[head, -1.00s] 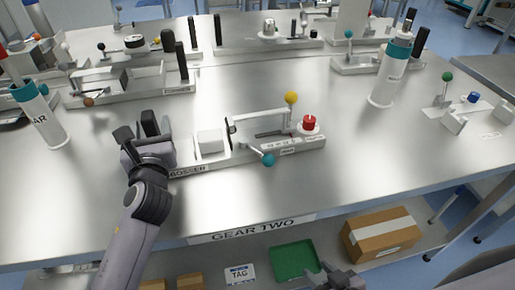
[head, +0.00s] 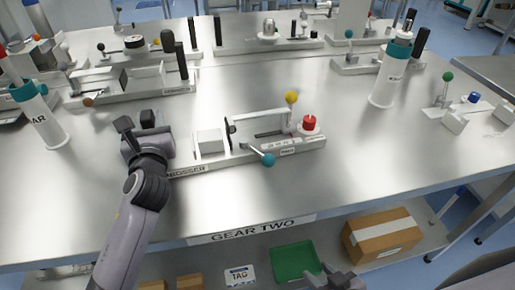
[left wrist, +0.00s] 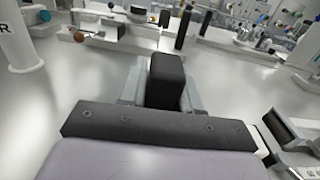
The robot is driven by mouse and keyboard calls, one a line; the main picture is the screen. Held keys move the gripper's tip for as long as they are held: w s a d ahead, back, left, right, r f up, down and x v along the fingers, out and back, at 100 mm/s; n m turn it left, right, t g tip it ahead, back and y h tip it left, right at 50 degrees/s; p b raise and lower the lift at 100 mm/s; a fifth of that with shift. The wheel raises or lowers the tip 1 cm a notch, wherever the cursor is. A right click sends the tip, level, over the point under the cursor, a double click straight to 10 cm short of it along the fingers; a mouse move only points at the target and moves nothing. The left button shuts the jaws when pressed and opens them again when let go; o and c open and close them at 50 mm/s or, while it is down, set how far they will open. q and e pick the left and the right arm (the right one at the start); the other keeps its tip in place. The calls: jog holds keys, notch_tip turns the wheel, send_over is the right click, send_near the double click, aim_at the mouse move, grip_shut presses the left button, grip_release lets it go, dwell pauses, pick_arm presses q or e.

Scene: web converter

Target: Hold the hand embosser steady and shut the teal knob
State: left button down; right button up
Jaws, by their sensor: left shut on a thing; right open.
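The hand embosser has a long pale base (head: 240,158) on the steel table, its label partly covered by my left arm. The teal knob (head: 268,159) sits on the end of a short lever at its front side and sticks out toward the near table edge. My left gripper (head: 146,128) is at the embosser's left end, shut on its upright black grip (head: 148,118). In the left wrist view the black grip (left wrist: 167,80) stands between the grey fingers. My right gripper (head: 338,280) is open and empty at the bottom, in front of the lower shelf.
The embosser also carries a yellow knob (head: 291,97) on an arm and a red knob (head: 309,122). White bottles stand left (head: 42,115) and right (head: 390,75). Other devices line the back. The table in front of the teal knob is clear. A green tray (head: 295,262) and carton (head: 382,235) lie below.

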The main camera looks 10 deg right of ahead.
pick_arm(q)
jog(key=shift+r, duration=0.3)
jog(key=shift+f, duration=0.1)
jog(key=shift+s+f, duration=0.1)
jog(key=shift+f, duration=0.4)
